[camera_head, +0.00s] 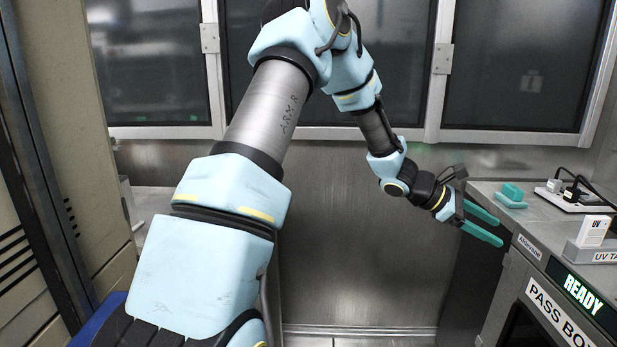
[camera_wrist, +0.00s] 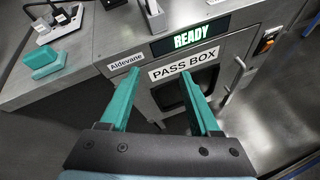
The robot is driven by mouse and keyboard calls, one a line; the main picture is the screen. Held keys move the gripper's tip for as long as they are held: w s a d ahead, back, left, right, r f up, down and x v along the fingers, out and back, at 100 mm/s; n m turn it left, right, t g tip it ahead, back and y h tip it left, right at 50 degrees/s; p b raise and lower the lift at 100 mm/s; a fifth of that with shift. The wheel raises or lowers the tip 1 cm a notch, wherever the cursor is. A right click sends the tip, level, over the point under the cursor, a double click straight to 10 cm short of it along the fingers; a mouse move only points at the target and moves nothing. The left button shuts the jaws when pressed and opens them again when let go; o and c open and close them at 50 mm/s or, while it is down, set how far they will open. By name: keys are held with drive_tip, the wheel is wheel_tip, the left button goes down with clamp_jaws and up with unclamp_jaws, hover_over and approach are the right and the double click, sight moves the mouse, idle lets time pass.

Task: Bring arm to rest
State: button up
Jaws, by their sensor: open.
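My gripper (camera_head: 483,224) has two teal fingers, spread apart and empty. In the head view it is at the right, at the left edge of the metal counter. My arm is raised and bent, reaching from the lower left up and then down to the right. In the wrist view my gripper (camera_wrist: 160,90) points toward the pass box (camera_wrist: 185,75), with clear space between the fingers. The fingers appear apart from the pass box front.
The pass box (camera_head: 560,312) has a lit READY display (camera_head: 583,294). On the counter (camera_head: 535,218) lie a teal object (camera_head: 512,196), a power strip (camera_head: 572,198) with plugs and a white UV-labelled item (camera_head: 593,231). A tall beige cabinet (camera_head: 60,130) stands at the left. Windows line the back wall.

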drive_tip(key=s+a+r+m+t+y+p, duration=0.1)
drive_tip(key=a+m+y, duration=0.3)
drive_tip(key=a, duration=1.1)
drive_tip(key=s+a+r+m+t+y+p, duration=0.2)
drive_tip(key=s+a+r+m+y+p, duration=0.1)
drive_tip(key=a, duration=1.2)
drive_tip(key=s+a+r+m+t+y+p, duration=0.1)
drive_tip(key=s+a+r+m+y+p, duration=0.1)
drive_tip(key=a, duration=1.3)
drive_tip(key=r+m+y+p, duration=0.1)
drive_tip(key=m+y+p, duration=0.1)
drive_tip(key=m+y, duration=0.1)
drive_tip(key=shift+a+m+t, duration=0.3)
drive_tip(key=shift+w, duration=0.1)
